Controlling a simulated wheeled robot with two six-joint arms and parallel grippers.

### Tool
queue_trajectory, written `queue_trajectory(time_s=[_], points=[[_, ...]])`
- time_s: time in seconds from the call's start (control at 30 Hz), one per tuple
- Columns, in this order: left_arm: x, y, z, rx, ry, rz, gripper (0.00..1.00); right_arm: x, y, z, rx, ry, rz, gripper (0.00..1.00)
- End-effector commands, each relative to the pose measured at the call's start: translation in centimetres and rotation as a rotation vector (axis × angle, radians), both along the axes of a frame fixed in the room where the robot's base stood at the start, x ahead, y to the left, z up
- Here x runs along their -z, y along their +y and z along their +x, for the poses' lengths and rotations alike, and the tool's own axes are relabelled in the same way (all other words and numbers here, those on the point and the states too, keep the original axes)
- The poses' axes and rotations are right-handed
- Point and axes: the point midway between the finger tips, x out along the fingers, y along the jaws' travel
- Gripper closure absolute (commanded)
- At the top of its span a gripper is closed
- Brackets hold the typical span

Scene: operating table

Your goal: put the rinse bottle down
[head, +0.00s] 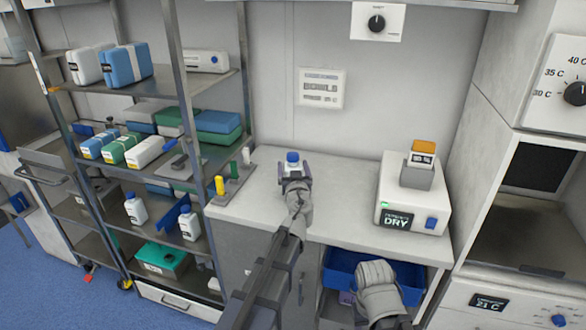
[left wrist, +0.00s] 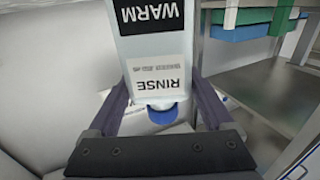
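The rinse bottle (head: 292,165) is white with a blue cap and is upright at the back of the white counter. In the left wrist view the bottle (left wrist: 158,50) shows the labels RINSE and WARM upside down. My left gripper (head: 295,183) is around it, and in the left wrist view its two dark fingers (left wrist: 163,112) lie close against both sides. The gripper hides the bottle's base in the head view, so I cannot tell whether it touches the counter (head: 340,195). My right arm's end (head: 376,285) is low in front of the counter; its fingers cannot be made out.
A white device reading DRY (head: 408,205) stands right of the bottle. A blue bin (head: 345,265) is below the counter. A metal shelf with boxes (head: 215,122) and bottles fills the left side.

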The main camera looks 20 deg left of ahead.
Motion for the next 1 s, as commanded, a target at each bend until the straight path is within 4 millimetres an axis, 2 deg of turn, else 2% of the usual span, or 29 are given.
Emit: queue_trajectory(time_s=[0.03, 0.1, 0.43, 0.8, 1.0], points=[[0.0, 0.0, 0.0, 0.000, 0.000, 0.000, 0.08, 0.0, 0.0, 0.0, 0.000, 0.000, 0.000, 0.50], [0.0, 0.0, 0.0, 0.000, 0.000, 0.000, 0.00, 0.0, 0.0, 0.0, 0.000, 0.000, 0.000, 0.50], [-0.6, 0.0, 0.0, 0.000, 0.000, 0.000, 0.00, -0.6, 0.0, 0.0, 0.000, 0.000, 0.000, 0.50], [-0.3, -2.5, -7.1, 0.002, 0.000, 0.000, 0.00, -0.3, 0.0, 0.0, 0.000, 0.000, 0.000, 0.50], [-0.3, -3.6, -9.9, 0.001, 0.000, 0.000, 0.00, -0.3, 0.0, 0.0, 0.000, 0.000, 0.000, 0.50]])
